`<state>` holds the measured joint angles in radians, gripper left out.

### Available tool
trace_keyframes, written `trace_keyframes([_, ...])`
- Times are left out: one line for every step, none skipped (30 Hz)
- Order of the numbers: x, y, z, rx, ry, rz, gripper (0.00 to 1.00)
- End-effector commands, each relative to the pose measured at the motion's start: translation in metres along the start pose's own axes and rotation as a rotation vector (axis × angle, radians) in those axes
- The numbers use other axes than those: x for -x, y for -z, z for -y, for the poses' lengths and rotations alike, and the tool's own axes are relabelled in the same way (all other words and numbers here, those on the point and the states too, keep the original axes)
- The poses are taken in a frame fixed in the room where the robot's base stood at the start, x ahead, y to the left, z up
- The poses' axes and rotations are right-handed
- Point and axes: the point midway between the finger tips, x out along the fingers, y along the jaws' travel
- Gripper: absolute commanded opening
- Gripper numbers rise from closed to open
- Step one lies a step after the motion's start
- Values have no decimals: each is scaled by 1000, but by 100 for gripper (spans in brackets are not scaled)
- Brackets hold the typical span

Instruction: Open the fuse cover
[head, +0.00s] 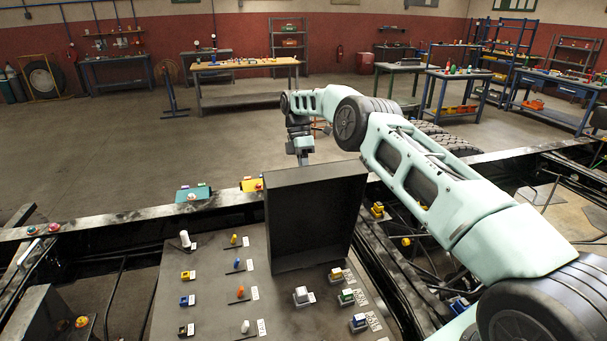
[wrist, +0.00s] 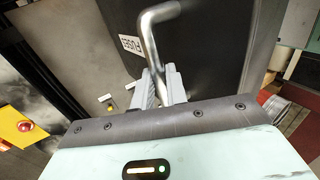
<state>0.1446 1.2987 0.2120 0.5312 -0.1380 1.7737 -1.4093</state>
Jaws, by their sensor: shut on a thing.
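The fuse cover (head: 315,215) is a dark, shallow box lid. In the head view it stands raised, nearly upright, at the far end of the grey panel, its hollow side towards the camera. In the wrist view its dark outer face (wrist: 215,45) fills the upper middle, beside a white "FUSES" label (wrist: 130,46). A bent metal handle (wrist: 150,35) comes down from it between my fingers. My gripper (wrist: 163,85) is shut on this handle. In the head view my fingers are hidden behind the cover; only my wrist shows above its top edge.
The grey panel (head: 212,317) in front of the cover carries several coloured switches and small blocks. A dark chassis rail (head: 110,235) runs behind it, with a yellow box (head: 252,184) and a teal box (head: 193,194). Workbenches stand far back beyond open floor.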

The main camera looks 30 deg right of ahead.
Motion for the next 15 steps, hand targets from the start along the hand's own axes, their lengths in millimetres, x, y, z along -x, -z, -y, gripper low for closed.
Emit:
trace_keyframes([-12, 0, -3, 1, 15, 2, 0])
trace_keyframes([-12, 0, -3, 1, 15, 2, 0])
trace_keyframes([-12, 0, -3, 1, 15, 2, 0])
trace_keyframes([-12, 0, -3, 1, 16, 2, 0])
trace_keyframes([-12, 0, -3, 2, 16, 2, 0])
trace_keyframes([-12, 0, -3, 2, 16, 2, 0])
trace_keyframes([-12, 0, -3, 2, 16, 2, 0])
trace_keyframes([-12, 0, -3, 2, 16, 2, 0])
trace_keyframes([-12, 0, -3, 2, 16, 2, 0])
trace_keyframes([-12, 0, -3, 2, 16, 2, 0])
trace_keyframes([-12, 0, -3, 2, 16, 2, 0])
trace_keyframes([-12, 0, -3, 2, 16, 2, 0])
trace_keyframes([-12, 0, -3, 2, 16, 2, 17])
trace_keyframes([-12, 0, -3, 2, 16, 2, 25])
trace_keyframes([-12, 0, -3, 2, 16, 2, 36])
